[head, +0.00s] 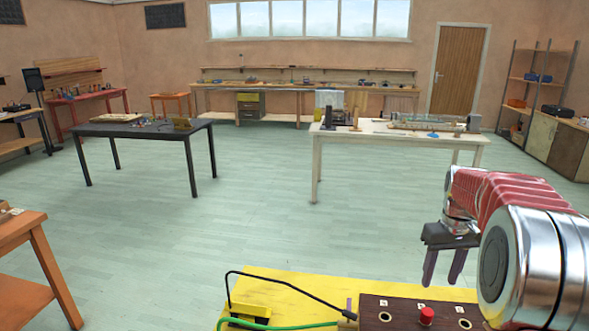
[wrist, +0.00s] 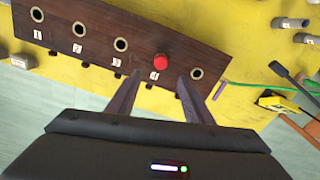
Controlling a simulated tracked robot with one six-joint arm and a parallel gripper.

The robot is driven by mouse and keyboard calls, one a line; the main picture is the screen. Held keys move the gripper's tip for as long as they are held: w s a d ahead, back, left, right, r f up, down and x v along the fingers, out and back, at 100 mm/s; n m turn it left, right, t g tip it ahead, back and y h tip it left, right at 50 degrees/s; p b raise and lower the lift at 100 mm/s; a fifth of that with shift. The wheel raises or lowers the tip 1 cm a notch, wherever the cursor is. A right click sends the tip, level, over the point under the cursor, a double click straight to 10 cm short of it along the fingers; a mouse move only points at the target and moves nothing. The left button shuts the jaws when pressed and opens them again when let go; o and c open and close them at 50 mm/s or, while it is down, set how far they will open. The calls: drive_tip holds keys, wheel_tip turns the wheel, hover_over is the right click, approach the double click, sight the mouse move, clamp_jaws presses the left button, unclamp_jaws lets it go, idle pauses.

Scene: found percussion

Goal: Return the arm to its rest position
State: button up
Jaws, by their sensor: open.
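My gripper (head: 443,266) hangs at the right of the head view, fingers pointing down, on my red and silver arm. In the wrist view my gripper (wrist: 160,97) shows two dark fingers spread apart with nothing between them. They appear above the near edge of a dark brown wooden panel (wrist: 98,54) with several ringed holes and numbered labels. A red knob or peg (wrist: 162,61) stands on the panel near hole 4. The panel (head: 402,306) and the red knob (head: 427,315) also show at the bottom of the head view.
The panel lies on a yellow surface (head: 295,285) with a black bent rod (head: 285,277) and a green cable (head: 290,326). A black table (head: 120,129) and a white table (head: 385,131) stand farther off, with clear floor (head: 255,205) between. An orange table (head: 22,232) is at the left edge.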

drive_tip(key=s+a+r+t, duration=0.2)
drive_tip(key=s+a, duration=1)
drive_tip(key=s+a+r+t, duration=0.3)
drive_tip(key=s+a, duration=0.8)
drive_tip(key=a, duration=0.2)
drive_tip(key=shift+s, duration=0.4)
drive_tip(key=shift+a, duration=0.1)
idle(0.5)
